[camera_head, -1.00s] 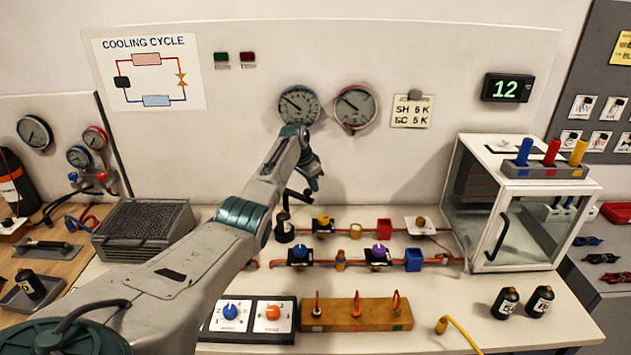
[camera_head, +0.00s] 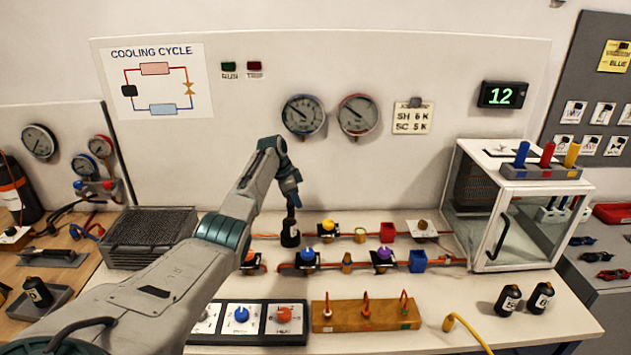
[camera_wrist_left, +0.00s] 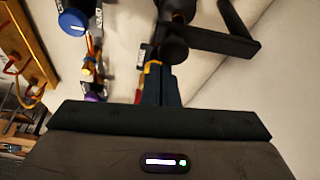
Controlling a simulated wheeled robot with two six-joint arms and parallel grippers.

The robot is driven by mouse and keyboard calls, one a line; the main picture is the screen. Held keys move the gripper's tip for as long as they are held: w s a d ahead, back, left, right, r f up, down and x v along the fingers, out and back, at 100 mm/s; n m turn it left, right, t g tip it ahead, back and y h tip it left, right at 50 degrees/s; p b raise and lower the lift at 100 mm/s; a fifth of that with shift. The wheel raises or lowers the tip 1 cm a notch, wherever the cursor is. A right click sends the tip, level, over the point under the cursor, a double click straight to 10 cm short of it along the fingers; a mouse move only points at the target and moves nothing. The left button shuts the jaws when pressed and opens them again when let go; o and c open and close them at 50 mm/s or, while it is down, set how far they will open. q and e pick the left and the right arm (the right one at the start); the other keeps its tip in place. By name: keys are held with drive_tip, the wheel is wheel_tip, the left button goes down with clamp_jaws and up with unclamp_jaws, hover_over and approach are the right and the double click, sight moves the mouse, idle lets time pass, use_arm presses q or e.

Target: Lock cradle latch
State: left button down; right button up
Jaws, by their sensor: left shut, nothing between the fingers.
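My left gripper (camera_head: 292,203) reaches over the back of the bench, pointing down, just above a small black canister (camera_head: 290,234) with a pale label. In the left wrist view its dark fingers (camera_wrist_left: 161,84) are shut with nothing between them. Their tips are close to a black round knob or cap (camera_wrist_left: 172,48); I cannot tell whether they touch. A black lever-like bar (camera_wrist_left: 215,40), possibly the cradle latch, runs to the right from there. In the head view the gripper hides the latch area, so its position cannot be read. My right gripper is not in view.
Pipework with blue (camera_head: 306,254) and purple (camera_head: 383,254) valve knobs lies right of the gripper. A wooden block (camera_head: 340,317) with hooks and a switch panel (camera_head: 262,333) stand in front. Gauges hang on the wall behind. A glass-sided box (camera_head: 475,225) stands at the right.

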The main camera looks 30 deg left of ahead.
use_arm(q)
drive_tip(key=shift+s+a, duration=0.3)
drive_tip(key=shift+s+a+f, duration=0.1)
idle(0.3)
wheel_tip(320, 180, up, 19)
drive_tip(key=a+b, duration=0.2)
drive_tip(key=b, duration=0.2)
drive_tip(key=shift+s+a, duration=0.15)
drive_tip(key=shift+s, duration=0.15)
idle(0.5)
